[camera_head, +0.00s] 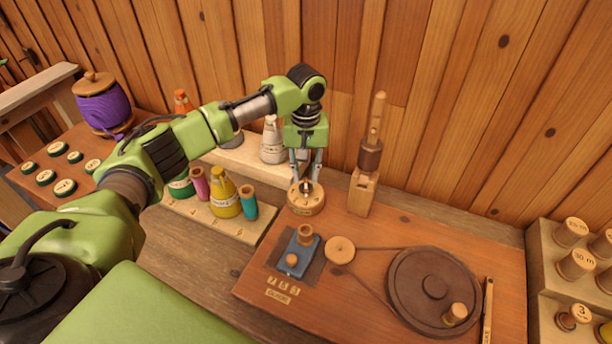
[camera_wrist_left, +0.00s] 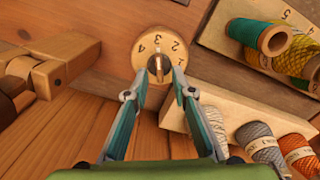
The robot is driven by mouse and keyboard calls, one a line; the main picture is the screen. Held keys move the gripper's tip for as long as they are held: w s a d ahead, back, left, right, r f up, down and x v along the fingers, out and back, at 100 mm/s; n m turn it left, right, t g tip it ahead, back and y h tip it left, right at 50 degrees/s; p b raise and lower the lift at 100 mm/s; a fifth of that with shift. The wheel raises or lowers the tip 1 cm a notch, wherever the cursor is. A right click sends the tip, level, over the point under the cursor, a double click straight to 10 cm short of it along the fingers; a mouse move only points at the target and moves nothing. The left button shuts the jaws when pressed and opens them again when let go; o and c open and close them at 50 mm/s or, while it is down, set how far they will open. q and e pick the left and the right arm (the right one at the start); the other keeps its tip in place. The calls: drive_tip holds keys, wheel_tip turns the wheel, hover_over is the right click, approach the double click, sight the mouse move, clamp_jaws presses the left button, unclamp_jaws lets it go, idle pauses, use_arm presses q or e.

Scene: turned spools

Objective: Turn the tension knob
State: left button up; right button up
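The tension knob (camera_head: 306,204) is a round light-wood dial with dark numbers and a raised grip at its centre. It sits at the back left of the reddish wooden board. In the left wrist view the dial (camera_wrist_left: 151,47) shows the numbers 2, 3 and 4 and a dark central slot with a pale bar. My left gripper (camera_head: 306,179) points down right over the dial. Its two fingers (camera_wrist_left: 161,74) stand apart, one on each side of the central grip, with a gap visible between them. Whether the tips touch the dial cannot be told. My right gripper is not in view.
A wooden upright post (camera_head: 363,185) stands close right of the dial. A blue block (camera_head: 298,257), a small pulley (camera_head: 340,249) and a large dark wheel (camera_head: 434,290) lie in front. A rack with several thread spools (camera_head: 225,200) is at the left. A spool shelf (camera_head: 545,275) is at the far right.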

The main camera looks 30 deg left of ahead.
use_arm(q)
drive_tip(key=shift+f, duration=1.15)
clamp_jaws()
